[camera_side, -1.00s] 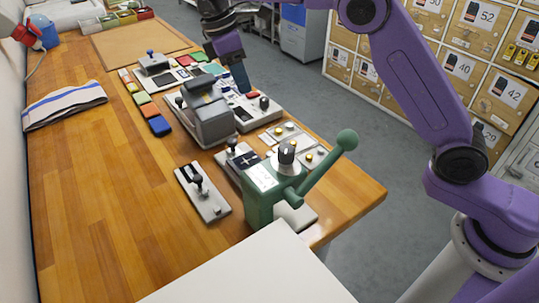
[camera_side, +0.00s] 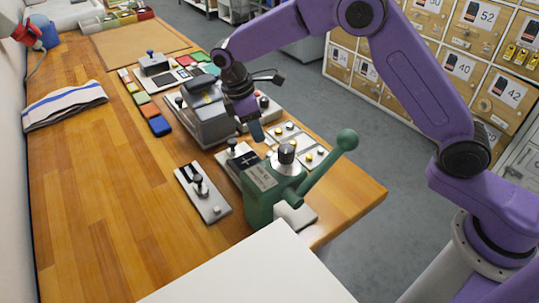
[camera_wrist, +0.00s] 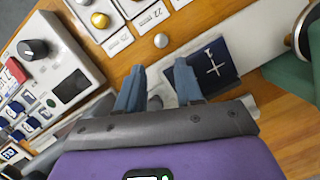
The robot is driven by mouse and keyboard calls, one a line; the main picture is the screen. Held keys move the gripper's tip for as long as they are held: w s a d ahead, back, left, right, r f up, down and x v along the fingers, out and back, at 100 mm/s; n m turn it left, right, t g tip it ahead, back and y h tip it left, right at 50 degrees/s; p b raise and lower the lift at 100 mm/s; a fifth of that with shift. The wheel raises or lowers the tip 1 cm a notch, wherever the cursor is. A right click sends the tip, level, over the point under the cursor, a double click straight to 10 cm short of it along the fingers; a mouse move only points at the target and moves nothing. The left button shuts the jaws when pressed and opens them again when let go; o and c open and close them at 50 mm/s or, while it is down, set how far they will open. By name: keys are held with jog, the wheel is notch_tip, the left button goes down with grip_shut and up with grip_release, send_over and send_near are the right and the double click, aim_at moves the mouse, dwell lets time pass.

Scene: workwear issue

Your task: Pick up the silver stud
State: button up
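In the wrist view, a small silver stud (camera_wrist: 161,40) with a round domed top sits on the bare wood of the bench. It lies just beyond my fingertips, apart from them, between a white stud card and a dark blue pad. My gripper (camera_wrist: 158,78) is open, its two blue fingers spread with nothing held between them. In the side view my gripper (camera_side: 257,133) hangs low over the bench, behind the green press. I cannot clearly make out the loose stud there.
A green hand press (camera_side: 262,203) with a long lever stands close by. White cards (camera_side: 290,140) bear several studs, some gold. The dark blue pad (camera_wrist: 213,64) has a white cross. A grey machine (camera_side: 208,120) and a control box (camera_wrist: 55,65) stand near.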

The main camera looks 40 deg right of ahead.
aim_at(269, 153)
jog(key=x, duration=0.2)
jog(key=shift+f, duration=0.3)
jog(key=shift+s+d+x, duration=0.15)
jog(key=shift+x, duration=1.15)
jog(key=shift+s+d+x, duration=0.15)
jog(key=shift+x, duration=1.2)
jog(key=shift+r, duration=0.1)
grip_shut()
